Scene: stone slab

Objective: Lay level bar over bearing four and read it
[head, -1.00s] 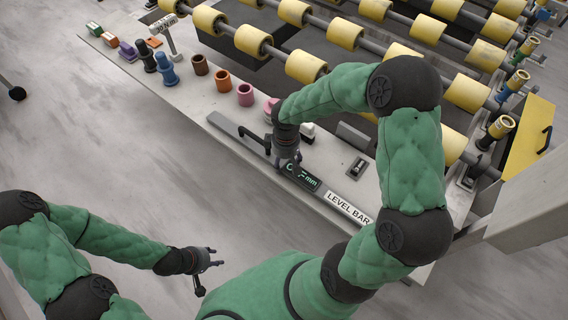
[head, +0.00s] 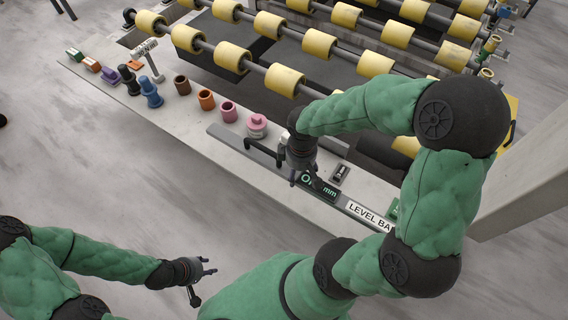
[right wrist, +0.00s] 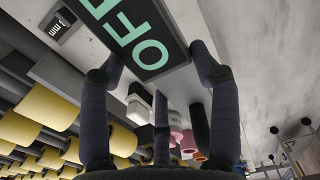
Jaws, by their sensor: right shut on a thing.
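The level bar (head: 228,139) is a long grey bar with a black handle, a dark display and a white "LEVEL BAR" label. It lies along the front of the pale slab; I cannot tell whether it touches the slab. My right gripper (head: 300,178) is shut on it beside the display, and its fingers (right wrist: 157,65) stand on either side of the bar in the right wrist view. The display (right wrist: 146,45) reads "OFF" there. My left gripper (head: 205,270) is open and empty over the floor. No bearing number is readable; my right arm hides part of the rollers' right side.
Coloured bushings, including brown (head: 182,85), orange (head: 206,100) and pink (head: 228,111), stand along the slab (head: 165,108) behind the bar. Rows of yellow rollers (head: 284,79) lie behind. A pale beam (head: 520,180) rises at right.

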